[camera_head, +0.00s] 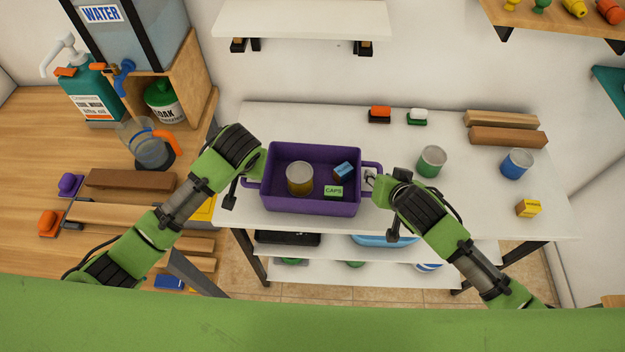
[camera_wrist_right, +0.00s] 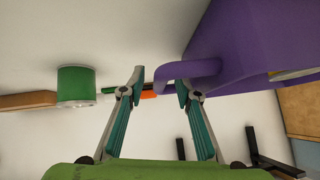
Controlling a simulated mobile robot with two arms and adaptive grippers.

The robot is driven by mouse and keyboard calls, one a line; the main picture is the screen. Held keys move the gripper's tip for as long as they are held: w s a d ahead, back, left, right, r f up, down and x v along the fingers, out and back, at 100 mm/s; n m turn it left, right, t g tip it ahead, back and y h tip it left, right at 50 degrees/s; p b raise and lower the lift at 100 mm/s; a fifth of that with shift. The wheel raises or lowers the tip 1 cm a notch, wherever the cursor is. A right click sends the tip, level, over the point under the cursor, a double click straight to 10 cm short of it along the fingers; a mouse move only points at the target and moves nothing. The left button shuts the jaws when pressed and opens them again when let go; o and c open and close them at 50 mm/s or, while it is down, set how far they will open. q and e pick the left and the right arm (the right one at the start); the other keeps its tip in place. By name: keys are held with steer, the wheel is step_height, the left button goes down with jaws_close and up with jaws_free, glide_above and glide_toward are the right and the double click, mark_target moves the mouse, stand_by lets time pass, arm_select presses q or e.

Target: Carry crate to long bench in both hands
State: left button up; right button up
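The purple crate (camera_head: 310,208) is at the front left of the white long bench (camera_head: 450,195), close to its front edge. I cannot tell whether it rests fully on the top. It holds a yellowish tin (camera_head: 299,179), a blue box (camera_head: 344,171) and a green CAPS box (camera_head: 333,192). My left gripper (camera_head: 243,186) is at the crate's left handle; its fingers are mostly hidden. My right gripper (camera_head: 374,188) is at the right handle (camera_head: 376,167). In the right wrist view, my right gripper's fingers (camera_wrist_right: 160,84) are apart, with the purple handle (camera_wrist_right: 190,68) reaching between them.
A wooden counter (camera_head: 30,140) with a water tank (camera_head: 140,40) and a jug (camera_head: 146,148) is at left. The bench's middle front is fairly clear.

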arm_select(q)
steer(key=shift+w+f, duration=0.1)
steer(key=shift+f, duration=0.1)
arm_select(e)
steer(key=shift+w+f, duration=0.15)
arm_select(q)
steer(key=c, duration=0.4)
arm_select(e)
steer(key=c, duration=0.4)
arm_select(q)
jaws_close()
arm_select(e)
jaws_close()
arm_select(q)
steer(key=shift+r, duration=0.15)
